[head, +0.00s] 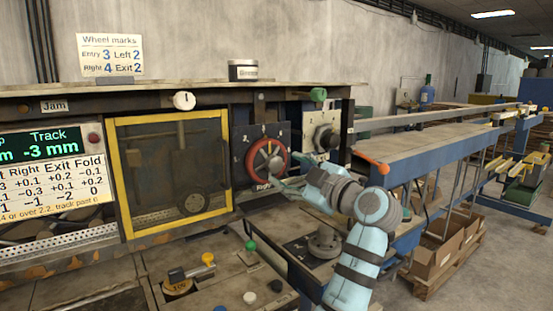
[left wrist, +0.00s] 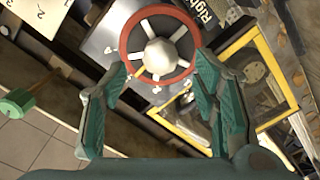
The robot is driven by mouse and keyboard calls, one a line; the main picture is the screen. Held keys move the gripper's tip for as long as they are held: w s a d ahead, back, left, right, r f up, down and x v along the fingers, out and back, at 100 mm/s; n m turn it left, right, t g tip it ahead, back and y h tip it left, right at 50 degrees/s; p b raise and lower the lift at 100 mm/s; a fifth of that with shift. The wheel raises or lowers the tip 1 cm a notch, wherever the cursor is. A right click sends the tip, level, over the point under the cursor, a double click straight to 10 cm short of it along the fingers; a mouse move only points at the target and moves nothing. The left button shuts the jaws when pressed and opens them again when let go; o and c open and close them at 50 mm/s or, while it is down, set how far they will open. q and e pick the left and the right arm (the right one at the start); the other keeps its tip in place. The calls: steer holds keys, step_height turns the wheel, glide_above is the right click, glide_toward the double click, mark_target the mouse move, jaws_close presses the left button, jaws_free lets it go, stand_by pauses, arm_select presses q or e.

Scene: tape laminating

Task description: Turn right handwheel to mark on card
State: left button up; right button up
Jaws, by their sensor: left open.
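The right handwheel (head: 267,160) has a red rim, pale spokes and a silver hub on a dark plate labelled "Right". In the left wrist view the handwheel (left wrist: 136,40) lies just beyond my fingertips. The white card (head: 109,55), headed "Wheel marks", stands above the machine and reads Entry 3, Left 2, Right 4, Exit 2. My left gripper (head: 282,184) is at the lower edge of the wheel plate. In the left wrist view my left gripper (left wrist: 161,72) is open, its teal fingers apart on either side of the hub. I cannot tell whether they touch the rim.
A yellow-framed window (head: 115,175) is left of the wheel. A pale plate with a black knob (head: 326,138) and a green-knobbed lever (head: 317,95) are to its right. Several knobs stand on the lower deck, including a yellow one (head: 208,259). A track display (head: 50,143) reads -3 mm.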

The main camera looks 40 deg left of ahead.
mark_target(277, 166)
arm_select(q)
steer(key=p+x, duration=0.1)
steer(key=x, duration=0.4)
steer(key=shift+a, duration=0.15)
steer(key=shift+c, duration=0.6)
steer(key=c, duration=1.1)
steer(key=shift+o, duration=0.2)
steer(key=m+p, duration=0.1)
steer(key=m, duration=0.3)
steer(key=shift+m+p, duration=0.7)
steer(key=shift+m, duration=1.2)
